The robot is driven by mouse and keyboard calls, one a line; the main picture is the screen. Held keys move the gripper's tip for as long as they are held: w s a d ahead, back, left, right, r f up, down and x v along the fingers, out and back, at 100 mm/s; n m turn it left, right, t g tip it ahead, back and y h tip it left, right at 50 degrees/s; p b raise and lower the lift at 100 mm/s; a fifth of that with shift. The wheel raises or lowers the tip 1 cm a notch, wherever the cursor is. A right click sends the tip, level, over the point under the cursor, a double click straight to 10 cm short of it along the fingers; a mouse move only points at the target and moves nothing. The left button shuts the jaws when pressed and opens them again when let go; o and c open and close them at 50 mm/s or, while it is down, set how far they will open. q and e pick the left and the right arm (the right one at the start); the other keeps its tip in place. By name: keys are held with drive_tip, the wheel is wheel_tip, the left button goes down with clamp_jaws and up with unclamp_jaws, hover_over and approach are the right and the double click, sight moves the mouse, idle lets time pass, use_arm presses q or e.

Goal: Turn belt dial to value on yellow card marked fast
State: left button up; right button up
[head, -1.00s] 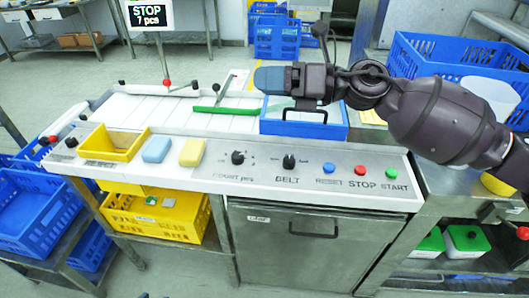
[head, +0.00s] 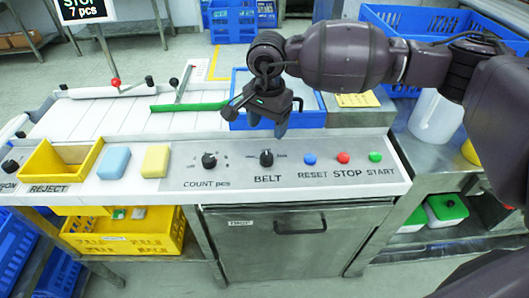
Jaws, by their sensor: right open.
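The BELT dial (head: 266,158) is a black knob on the sloped grey control panel, above the printed word BELT. A yellow card (head: 357,100) lies on the metal surface behind the panel, right of the blue tray; its writing is too small to read. My right gripper (head: 257,121) is open and empty, pointing down above and behind the BELT dial, apart from it. It hides part of the blue tray. My left gripper is out of view.
The COUNT dial (head: 209,160) sits left of BELT. Blue RESET (head: 310,158), red STOP (head: 343,157) and green START (head: 375,156) buttons sit to the right. The blue tray (head: 307,119) stands behind the dial. A yellow reject bin (head: 58,163) and two sponge-like blocks are at left.

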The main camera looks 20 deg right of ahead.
sight(267, 156)
wheel_tip(267, 156, down, 8)
drive_tip(key=shift+f+b, duration=0.2)
drive_tip(key=shift+b, duration=0.2)
drive_tip(key=shift+f, duration=0.9)
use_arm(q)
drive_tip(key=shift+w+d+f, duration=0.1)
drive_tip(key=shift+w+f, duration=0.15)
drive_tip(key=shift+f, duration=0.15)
use_arm(e)
drive_tip(key=shift+c, duration=0.3)
drive_tip(key=c, duration=0.9)
drive_tip(key=shift+o, duration=0.2)
